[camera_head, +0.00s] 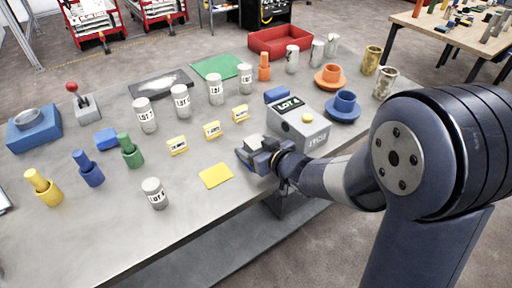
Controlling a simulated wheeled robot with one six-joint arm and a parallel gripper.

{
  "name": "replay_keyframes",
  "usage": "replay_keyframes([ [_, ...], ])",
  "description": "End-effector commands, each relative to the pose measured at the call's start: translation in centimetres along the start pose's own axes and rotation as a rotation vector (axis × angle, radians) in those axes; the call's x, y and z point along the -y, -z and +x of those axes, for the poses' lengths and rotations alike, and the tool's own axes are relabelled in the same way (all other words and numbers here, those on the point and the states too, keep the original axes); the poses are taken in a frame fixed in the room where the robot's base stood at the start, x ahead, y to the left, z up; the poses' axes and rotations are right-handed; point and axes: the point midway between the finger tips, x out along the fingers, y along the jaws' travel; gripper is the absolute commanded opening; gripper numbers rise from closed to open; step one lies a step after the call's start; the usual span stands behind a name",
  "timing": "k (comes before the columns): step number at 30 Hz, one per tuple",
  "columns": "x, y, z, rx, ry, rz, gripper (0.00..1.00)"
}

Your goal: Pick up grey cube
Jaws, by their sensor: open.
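A small light-grey block (253,142), which looks like the grey cube, shows at my gripper near the middle of the grey table (120,222). The fingers partly hide it, and I cannot tell whether they touch it. My gripper (256,151) is open, low over the table, with its fingers pointing left and the arm coming in from the right.
Yellow labelled blocks (212,130) stand to the left. White-labelled cylinders, a red tray (279,41) and orange and blue flanged parts stand farther back. The front-left table is mostly clear.

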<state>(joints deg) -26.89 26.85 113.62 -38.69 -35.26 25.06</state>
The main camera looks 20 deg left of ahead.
Motion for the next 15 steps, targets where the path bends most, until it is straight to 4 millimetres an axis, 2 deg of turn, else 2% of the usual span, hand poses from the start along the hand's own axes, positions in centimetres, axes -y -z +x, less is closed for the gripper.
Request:
replay_keyframes([
  [2, 0.00, 0.00, -0.02, 0.000, 0.000, 0.000, 0.70],
  [15, 0.01, 0.01, -0.05, 0.000, 0.000, 0.000, 0.34],
])
